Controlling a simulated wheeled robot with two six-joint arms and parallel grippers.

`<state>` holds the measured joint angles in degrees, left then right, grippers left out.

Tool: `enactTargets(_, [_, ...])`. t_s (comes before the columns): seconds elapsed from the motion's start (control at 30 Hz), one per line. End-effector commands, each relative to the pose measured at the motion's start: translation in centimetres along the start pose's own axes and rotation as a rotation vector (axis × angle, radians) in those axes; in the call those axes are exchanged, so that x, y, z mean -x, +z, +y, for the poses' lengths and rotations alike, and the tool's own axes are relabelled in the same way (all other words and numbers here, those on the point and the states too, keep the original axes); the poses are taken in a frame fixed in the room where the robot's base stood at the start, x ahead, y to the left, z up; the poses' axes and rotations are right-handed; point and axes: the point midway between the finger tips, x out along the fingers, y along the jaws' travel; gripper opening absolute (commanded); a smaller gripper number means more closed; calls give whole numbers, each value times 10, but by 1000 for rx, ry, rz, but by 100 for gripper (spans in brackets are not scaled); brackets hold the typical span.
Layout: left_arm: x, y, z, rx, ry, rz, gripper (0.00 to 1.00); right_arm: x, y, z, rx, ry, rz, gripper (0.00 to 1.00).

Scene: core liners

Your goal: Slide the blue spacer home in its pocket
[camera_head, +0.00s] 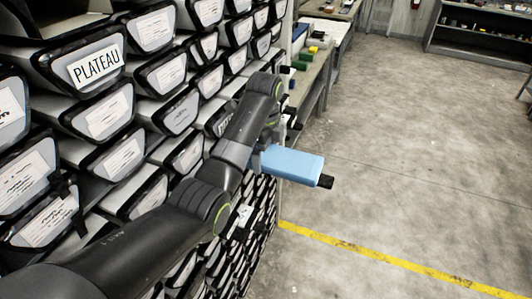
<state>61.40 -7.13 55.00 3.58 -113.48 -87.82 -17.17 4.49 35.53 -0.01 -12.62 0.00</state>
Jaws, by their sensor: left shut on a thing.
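The blue spacer (292,163) is a light blue block. It is held out in front of the rack, over the floor, with its length pointing right and slightly down in the picture. A small black piece shows at its right end; I cannot tell whether it belongs to the spacer. My left gripper (262,158) is shut on the spacer, near its left end, and is partly hidden by my arm and the spacer. I cannot pick out the spacer's pocket. My right gripper is out of view.
A rack of stacked liners with white labels (110,112) fills the left side, close to my left arm. One label reads PLATEAU (95,66). A bench (322,62) with small coloured blocks stands behind. A yellow line (390,260) crosses the open concrete floor at right.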

Motion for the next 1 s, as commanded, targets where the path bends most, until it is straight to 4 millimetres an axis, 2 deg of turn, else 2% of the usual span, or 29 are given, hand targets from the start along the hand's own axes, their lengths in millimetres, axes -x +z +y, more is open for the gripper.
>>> enactTargets(0.57, [0,16,0,0,0,-1,60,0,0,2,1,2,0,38])
enactTargets(0.6, [0,16,0,0,-1,-1,86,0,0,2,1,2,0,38])
enactTargets(0.7, [0,17,-1,1,-1,-1,99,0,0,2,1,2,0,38])
enactTargets(1.0, [3,20,-3,3,-3,-2,100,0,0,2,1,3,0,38])
